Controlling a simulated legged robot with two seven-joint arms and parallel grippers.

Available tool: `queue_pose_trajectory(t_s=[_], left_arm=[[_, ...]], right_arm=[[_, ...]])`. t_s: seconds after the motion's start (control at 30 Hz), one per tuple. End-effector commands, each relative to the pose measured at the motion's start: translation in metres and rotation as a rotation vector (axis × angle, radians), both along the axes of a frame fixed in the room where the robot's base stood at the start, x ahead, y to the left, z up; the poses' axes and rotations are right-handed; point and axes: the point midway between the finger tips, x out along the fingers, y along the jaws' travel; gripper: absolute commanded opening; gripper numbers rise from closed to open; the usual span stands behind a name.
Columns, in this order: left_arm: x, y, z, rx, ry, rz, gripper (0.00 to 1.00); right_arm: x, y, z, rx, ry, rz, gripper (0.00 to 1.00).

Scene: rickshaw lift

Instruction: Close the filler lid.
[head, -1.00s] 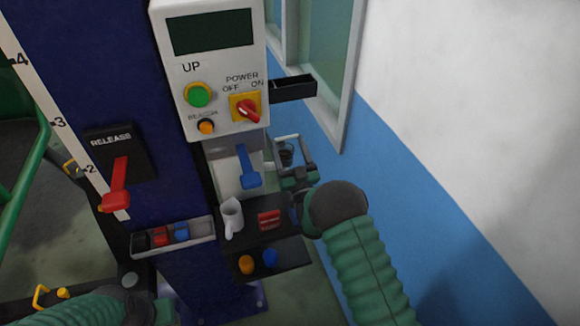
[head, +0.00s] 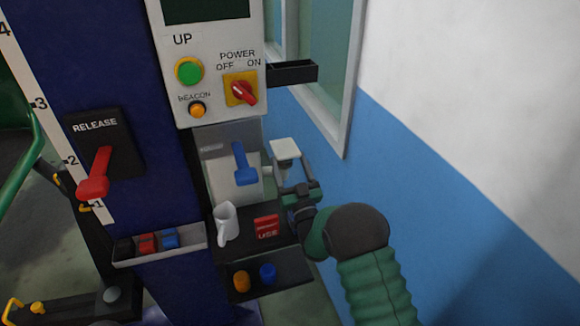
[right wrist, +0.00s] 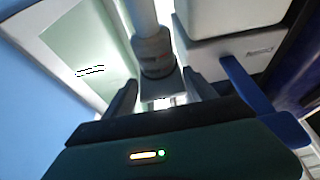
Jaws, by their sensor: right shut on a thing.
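The filler lid (head: 285,148) shows as a small pale square plate on the right side of the white tank (head: 232,175) in the head view. It looks flat over the filler opening, but I cannot tell if it is fully seated. My right gripper (head: 294,183) is just below and in front of it, shut on what looks like the lid's tab. In the right wrist view the fingers (right wrist: 160,98) stand on both sides of a grey plate, below the filler neck (right wrist: 152,50). My left gripper is out of view.
A blue lever (head: 242,163) is left of the gripper. A white jug (head: 227,223) and a red sign (head: 266,227) are on the dark shelf below. A black tray (head: 292,73) juts out above. The blue and white wall (head: 420,170) is at right.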

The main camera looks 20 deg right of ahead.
Motion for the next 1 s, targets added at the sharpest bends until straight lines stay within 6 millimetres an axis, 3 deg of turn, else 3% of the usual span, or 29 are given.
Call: queue_pose_trajectory(t_s=[0.03,0.57,0.6,0.73,1.0], left_arm=[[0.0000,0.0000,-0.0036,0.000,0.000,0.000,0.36],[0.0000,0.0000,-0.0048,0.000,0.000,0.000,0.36],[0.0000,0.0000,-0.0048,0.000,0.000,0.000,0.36],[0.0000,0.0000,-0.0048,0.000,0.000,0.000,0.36],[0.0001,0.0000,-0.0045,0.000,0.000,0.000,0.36]], right_arm=[[0.0008,0.0005,-0.0091,0.000,0.018,0.001,0.00],[0.0016,0.0010,-0.0087,0.000,0.017,0.001,0.00],[0.0016,0.0010,-0.0087,0.000,0.017,0.001,0.70],[0.0016,0.0006,-0.0069,0.000,0.013,0.000,0.87],[-0.0003,0.0002,-0.0037,0.000,0.006,0.000,0.87]])
